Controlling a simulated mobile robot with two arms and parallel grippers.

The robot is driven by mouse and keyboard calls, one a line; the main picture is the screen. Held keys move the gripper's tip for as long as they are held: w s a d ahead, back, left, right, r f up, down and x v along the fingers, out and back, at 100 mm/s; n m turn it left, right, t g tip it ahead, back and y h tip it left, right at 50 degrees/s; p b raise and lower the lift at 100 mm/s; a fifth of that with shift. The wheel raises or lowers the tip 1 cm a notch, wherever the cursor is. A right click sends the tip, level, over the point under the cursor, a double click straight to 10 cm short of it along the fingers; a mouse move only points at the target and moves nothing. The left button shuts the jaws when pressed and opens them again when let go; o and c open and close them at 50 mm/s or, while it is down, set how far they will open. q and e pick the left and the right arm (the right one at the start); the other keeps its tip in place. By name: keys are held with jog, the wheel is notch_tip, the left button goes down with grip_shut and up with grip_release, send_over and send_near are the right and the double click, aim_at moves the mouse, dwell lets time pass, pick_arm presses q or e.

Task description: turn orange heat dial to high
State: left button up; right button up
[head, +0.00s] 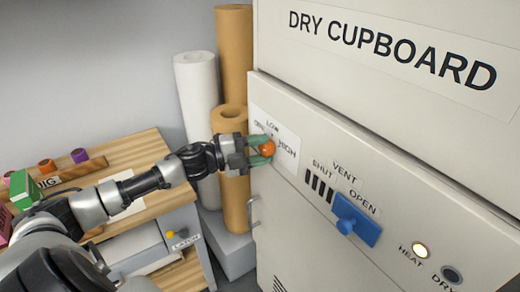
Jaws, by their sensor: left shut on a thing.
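The orange heat dial (267,147) is on the front of the dry cupboard (345,225). A white label around it reads LOW above and HIGH to the right; a word at its left is partly hidden by my gripper. My left gripper (262,149) is at the dial, its green-tipped fingers shut on it, one above and one below. Which mark the dial points to cannot be made out. My right gripper is not in view.
A HEAT lamp (420,250) glows; the DRY lamp (452,274) is dark. Paper rolls (236,50) stand behind my gripper. A wooden bench (150,150) is at the left.

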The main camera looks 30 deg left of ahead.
pick_arm(q)
jog(key=o, duration=0.9)
jog(key=shift+s+a+f+b, duration=0.25)
jog(key=shift+s+a+b, duration=0.05)
jog(key=shift+s+a, duration=0.15)
jog(key=shift+b+v, duration=0.5)
jog(key=shift+v, duration=4.25)
jog(key=shift+r, duration=0.2)
